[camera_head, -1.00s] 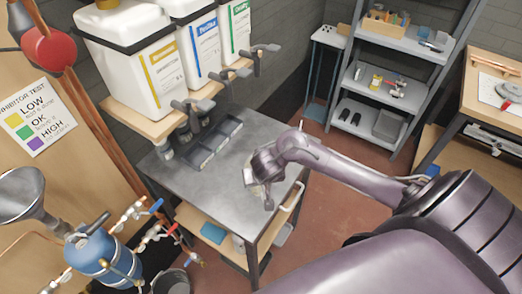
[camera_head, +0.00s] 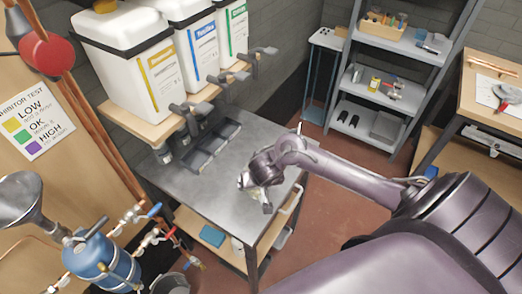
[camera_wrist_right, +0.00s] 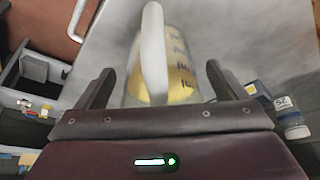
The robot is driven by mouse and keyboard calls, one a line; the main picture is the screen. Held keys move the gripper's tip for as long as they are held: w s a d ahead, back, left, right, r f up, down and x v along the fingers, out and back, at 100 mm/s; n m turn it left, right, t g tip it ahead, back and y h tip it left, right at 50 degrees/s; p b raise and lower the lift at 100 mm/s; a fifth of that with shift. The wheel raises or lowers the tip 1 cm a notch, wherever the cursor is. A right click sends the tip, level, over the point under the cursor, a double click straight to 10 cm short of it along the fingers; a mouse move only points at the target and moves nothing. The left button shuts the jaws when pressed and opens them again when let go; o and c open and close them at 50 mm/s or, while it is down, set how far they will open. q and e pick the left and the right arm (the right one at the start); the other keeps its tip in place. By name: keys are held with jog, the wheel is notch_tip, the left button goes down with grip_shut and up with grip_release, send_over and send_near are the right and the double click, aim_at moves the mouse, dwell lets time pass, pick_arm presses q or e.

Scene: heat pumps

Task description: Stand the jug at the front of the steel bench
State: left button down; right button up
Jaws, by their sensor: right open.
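The grey steel bench top (camera_head: 215,195) shows behind the jug. In the head view my right gripper (camera_head: 255,190) is low over the bench's front right part, and the jug is mostly hidden there. I cannot tell whether the fingers touch it. My left gripper is not in view.
White inhibitor tanks (camera_head: 130,70) with taps stand on a wooden shelf behind the bench. The bench top left of my gripper is clear.

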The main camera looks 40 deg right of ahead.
jog(key=p+v, duration=0.5)
jog(key=shift+s+a+r, duration=0.15)
jog(key=shift+a+r, duration=0.05)
jog(key=shift+r, duration=0.05)
jog(key=v, duration=0.3)
jog(key=shift+s+r, duration=0.1)
jog(key=shift+r, duration=0.1)
jog(key=shift+a+r, duration=0.2)
jog(key=shift+r, duration=0.15)
jog(key=shift+v, duration=1.1)
jog(key=shift+s+d, duration=0.15)
jog(key=shift+d, duration=0.1)
jog(key=shift+s+f, duration=0.1)
jog(key=shift+f, duration=0.05)
